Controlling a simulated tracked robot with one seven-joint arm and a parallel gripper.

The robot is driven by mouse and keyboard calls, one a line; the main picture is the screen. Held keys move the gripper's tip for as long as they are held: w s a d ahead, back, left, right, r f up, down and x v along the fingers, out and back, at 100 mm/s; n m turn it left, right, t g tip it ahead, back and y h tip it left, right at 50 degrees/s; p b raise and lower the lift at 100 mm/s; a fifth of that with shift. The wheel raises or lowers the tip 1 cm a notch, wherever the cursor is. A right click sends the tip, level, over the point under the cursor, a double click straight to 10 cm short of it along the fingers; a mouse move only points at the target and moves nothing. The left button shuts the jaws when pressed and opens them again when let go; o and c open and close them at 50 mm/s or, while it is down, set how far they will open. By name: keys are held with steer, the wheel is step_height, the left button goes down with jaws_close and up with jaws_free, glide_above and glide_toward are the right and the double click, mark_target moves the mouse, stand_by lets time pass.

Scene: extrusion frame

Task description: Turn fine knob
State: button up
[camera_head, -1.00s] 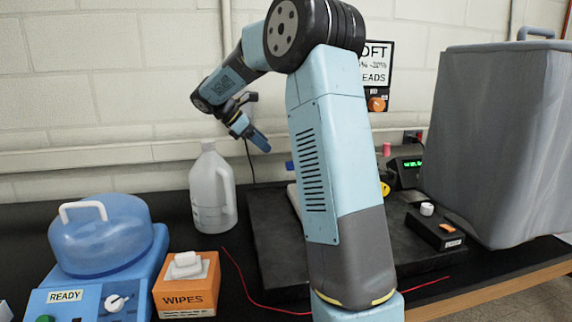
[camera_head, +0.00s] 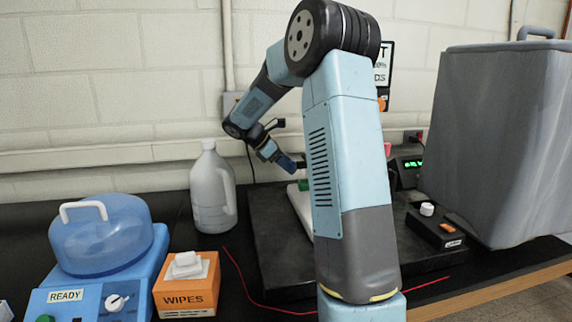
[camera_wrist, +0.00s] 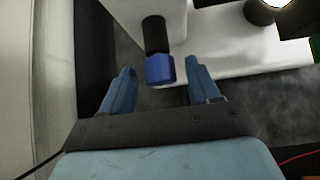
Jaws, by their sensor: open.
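The blue knob (camera_wrist: 160,69) sits on the end of a black shaft (camera_wrist: 155,34) that comes out of a white instrument body (camera_wrist: 205,28). My gripper (camera_wrist: 162,84) is open, with one blue finger on each side of the knob. Gaps show between the knob and both fingers, and nothing is held. In the head view my gripper (camera_head: 288,163) is low beside the white instrument (camera_head: 299,203), which is mostly hidden behind my arm. I cannot pick out the knob in that view.
The instrument stands on a dark slab (camera_head: 268,250). A white jug (camera_head: 212,190) is to its left, with a wipes box (camera_head: 187,285) and a blue machine (camera_head: 105,245) in front. A black box (camera_head: 436,229) and a grey covered bulk (camera_head: 500,140) are at the right.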

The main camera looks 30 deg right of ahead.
steer(key=c, duration=1)
steer(key=m+t+h, duration=0.1)
steer(key=t, duration=0.1)
steer(key=m+t+h, duration=0.1)
steer(key=m+t, duration=0.1)
steer(key=t, duration=0.1)
steer(key=s+m+t+h, duration=0.1)
steer(key=m+t+h, duration=0.1)
steer(key=shift+a+f+t, duration=0.2)
steer(key=shift+f+t, duration=0.2)
stand_by(0.3)
steer(key=shift+s, duration=0.1)
stand_by(0.3)
steer(key=shift+f, duration=0.1)
